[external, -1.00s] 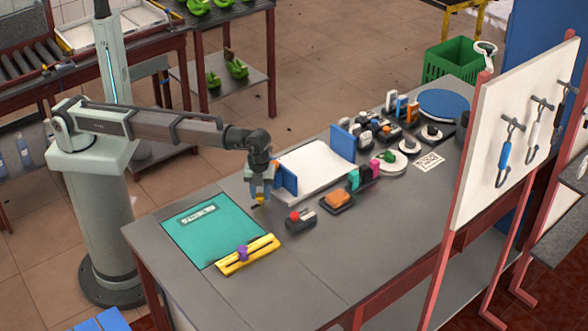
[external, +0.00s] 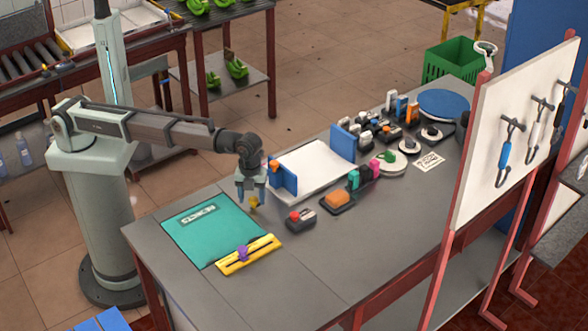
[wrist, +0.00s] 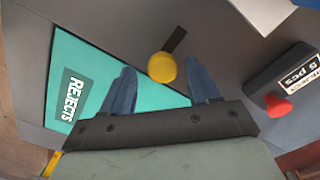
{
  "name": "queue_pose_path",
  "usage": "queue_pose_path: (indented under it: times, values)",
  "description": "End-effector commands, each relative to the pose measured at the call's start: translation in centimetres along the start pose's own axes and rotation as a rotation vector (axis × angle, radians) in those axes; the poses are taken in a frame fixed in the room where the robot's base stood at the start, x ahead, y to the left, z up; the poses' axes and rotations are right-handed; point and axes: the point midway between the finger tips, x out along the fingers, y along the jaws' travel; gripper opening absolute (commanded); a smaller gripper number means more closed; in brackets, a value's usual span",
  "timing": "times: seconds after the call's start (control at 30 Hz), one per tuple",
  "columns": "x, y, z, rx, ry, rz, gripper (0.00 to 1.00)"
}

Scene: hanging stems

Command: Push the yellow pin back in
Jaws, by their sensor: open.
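The yellow pin (wrist: 162,67) shows a round yellow head at the near end of a short dark strip in the wrist view. In the external view the yellow pin (external: 253,204) is small, at the grey table surface right of the teal mat. My gripper (external: 252,190) points down just above it. In the wrist view my gripper (wrist: 160,72) is open, with one blue finger on each side of the yellow head in the picture. I cannot tell whether either finger touches it. The pin's lower part is hidden.
The teal REJECTS mat (external: 212,230) lies left, with a yellow rail and purple knob (external: 243,253) at its front edge. A dark box with a red button (external: 300,219) stands close right. A blue block (external: 284,178) and white tray (external: 312,165) stand behind.

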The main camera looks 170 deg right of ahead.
Motion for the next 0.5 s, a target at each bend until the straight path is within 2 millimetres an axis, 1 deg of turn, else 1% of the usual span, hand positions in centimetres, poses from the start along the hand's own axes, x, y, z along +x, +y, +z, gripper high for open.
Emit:
queue_pose_path:
  times: [0.13, 0.23, 0.37, 0.5]
  values:
    - [-0.5, -0.1, 0.0, 0.000, 0.000, -0.001, 0.60]
    - [-1.5, -0.1, 0.0, 0.000, 0.000, -0.003, 0.60]
    - [-3.7, -0.2, 0.0, 0.000, 0.000, -0.003, 0.60]
    - [-6.5, -0.2, 0.0, 0.000, 0.001, -0.003, 0.60]
